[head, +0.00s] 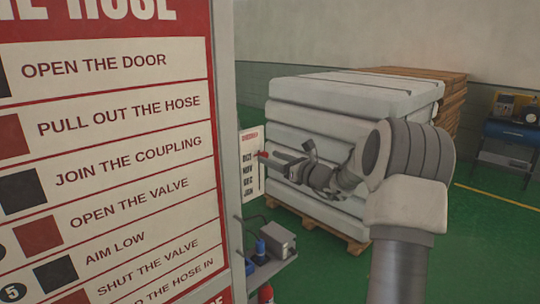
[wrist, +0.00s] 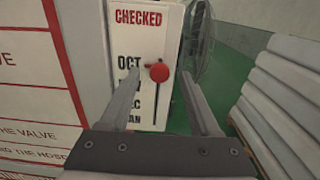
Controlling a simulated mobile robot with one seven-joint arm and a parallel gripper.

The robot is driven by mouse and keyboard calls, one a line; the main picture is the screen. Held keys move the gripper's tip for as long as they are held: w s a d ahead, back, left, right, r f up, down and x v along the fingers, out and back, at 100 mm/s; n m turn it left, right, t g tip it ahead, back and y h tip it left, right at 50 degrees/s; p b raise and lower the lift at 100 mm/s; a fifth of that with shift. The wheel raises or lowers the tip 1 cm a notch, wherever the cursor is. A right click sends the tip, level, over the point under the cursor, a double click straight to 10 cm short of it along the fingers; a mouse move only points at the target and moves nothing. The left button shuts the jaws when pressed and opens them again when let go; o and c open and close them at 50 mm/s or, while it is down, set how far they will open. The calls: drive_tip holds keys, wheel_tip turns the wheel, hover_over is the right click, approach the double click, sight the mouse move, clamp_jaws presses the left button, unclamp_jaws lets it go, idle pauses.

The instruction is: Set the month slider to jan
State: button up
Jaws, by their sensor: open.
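The white month card (head: 250,181) with a red heading and the months OCT, NOV, DEC and JAN hangs beside the large sign in the head view. In the wrist view the card (wrist: 141,42) reads CHECKED. The red slider knob (wrist: 158,73) sits near OCT, with its small pointer towards that word, on a dark vertical slot. My gripper (wrist: 172,76) is open, with its fingers on either side of the knob; I cannot tell if they touch it. The fingers partly cover NOV, DEC and JAN. In the head view my gripper (head: 274,162) is at the card.
The large hose sign (head: 110,150) fills the left. A stack of pale mattresses (head: 345,95) on a pallet stands behind my arm. A grey shelf (head: 270,268) with a grey box and blue items is below the card.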

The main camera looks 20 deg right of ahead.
drive_tip(key=shift+w+a, duration=0.2)
drive_tip(key=shift+w, duration=0.4)
clamp_jaws()
idle(1.1)
